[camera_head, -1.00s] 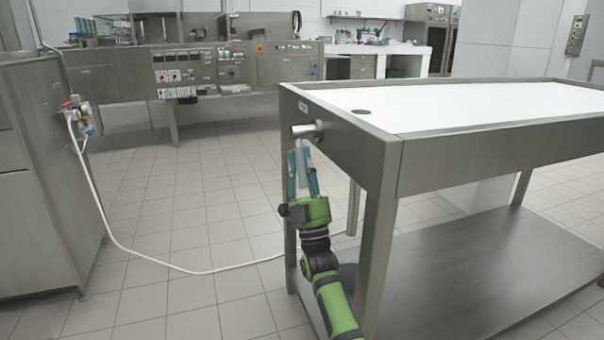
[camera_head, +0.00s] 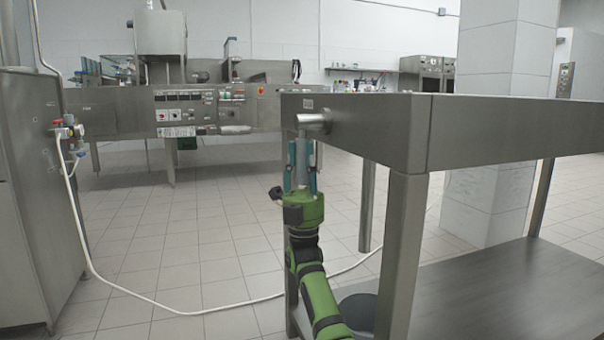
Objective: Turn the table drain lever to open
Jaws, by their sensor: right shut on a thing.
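The drain lever (camera_head: 304,158) hangs down from a round metal fitting (camera_head: 311,121) on the end face of the steel table (camera_head: 365,128). My right gripper (camera_head: 301,172) points upward, with its teal fingers on both sides of the lever. It is shut on the lever, which looks close to vertical. The lower part of the lever is between the fingers. The top of the table is not visible from this low view. My left gripper is not in view.
A steel cabinet (camera_head: 35,200) with a valve and a white hose (camera_head: 150,298) stands at the left; the hose runs over the floor behind my arm. Table legs (camera_head: 398,250) and a lower shelf (camera_head: 480,300) are right of my arm.

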